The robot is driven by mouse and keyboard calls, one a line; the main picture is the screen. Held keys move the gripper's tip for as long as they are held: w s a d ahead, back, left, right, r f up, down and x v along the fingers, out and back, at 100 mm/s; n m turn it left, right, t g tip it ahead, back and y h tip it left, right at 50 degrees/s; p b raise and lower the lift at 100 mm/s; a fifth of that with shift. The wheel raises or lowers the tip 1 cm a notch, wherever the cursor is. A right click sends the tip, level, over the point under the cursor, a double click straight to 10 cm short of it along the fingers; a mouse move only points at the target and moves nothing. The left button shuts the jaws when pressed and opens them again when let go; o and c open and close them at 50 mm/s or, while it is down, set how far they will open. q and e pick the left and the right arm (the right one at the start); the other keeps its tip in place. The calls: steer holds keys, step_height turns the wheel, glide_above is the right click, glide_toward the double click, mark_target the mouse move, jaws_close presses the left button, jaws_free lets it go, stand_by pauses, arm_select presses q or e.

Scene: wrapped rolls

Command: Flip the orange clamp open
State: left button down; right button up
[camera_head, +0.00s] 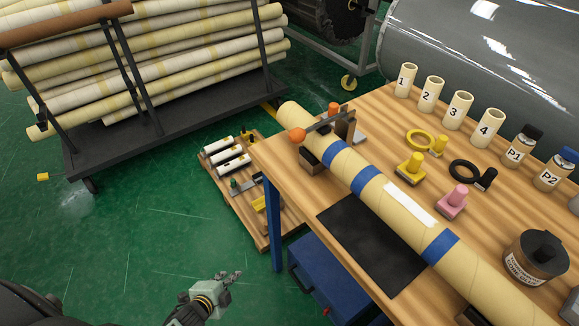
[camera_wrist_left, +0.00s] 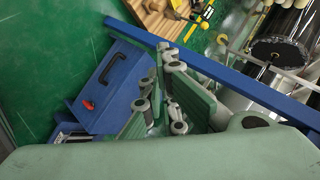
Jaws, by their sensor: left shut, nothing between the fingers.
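The orange clamp (camera_head: 320,124) is at the far left end of the table in the head view. Its metal bar lies across the top of the wrapped roll (camera_head: 365,182), with an orange ball knob (camera_head: 298,134) at the near left end and another orange knob behind the roll. My left gripper (camera_head: 236,275) is low at the bottom of the head view, over the green floor, left of the table and well apart from the clamp. Its fingers (camera_wrist_left: 168,55) are shut and empty in the left wrist view, where the clamp does not show. My right gripper is not in view.
The table (camera_head: 380,112) carries numbered tubes, jars, yellow and pink tools and a black mat (camera_head: 370,240). A low pallet (camera_head: 262,232) with tools and a blue toolbox (camera_head: 325,280) stand by the table. A rack of rolls (camera_head: 170,55) is at the back left.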

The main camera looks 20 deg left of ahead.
arm_select(q)
steer(key=w+r+m+t+h+b, duration=0.1)
steer(key=w+r+m+t+h, duration=0.15)
steer(key=w+r+m, duration=0.5)
steer(key=w+r+m+t+h+b, duration=0.1)
steer(key=w+r+m+t, duration=0.25)
steer(key=r, duration=0.65)
steer(key=d+r+m+h+b, duration=0.1)
steer(key=d+r+m+h, duration=0.3)
steer(key=r+m, duration=0.4)
steer(key=d+r+m+h+b, duration=0.1)
steer(key=d+r+m+h, duration=0.2)
steer(key=d+r+m, duration=0.2)
step_height(320, 180, up, 8)
steer(key=m, duration=0.3)
steer(key=shift+h, duration=0.35)
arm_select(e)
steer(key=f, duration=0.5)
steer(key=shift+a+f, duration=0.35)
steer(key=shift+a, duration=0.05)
arm_select(q)
steer(key=shift+f, duration=0.1)
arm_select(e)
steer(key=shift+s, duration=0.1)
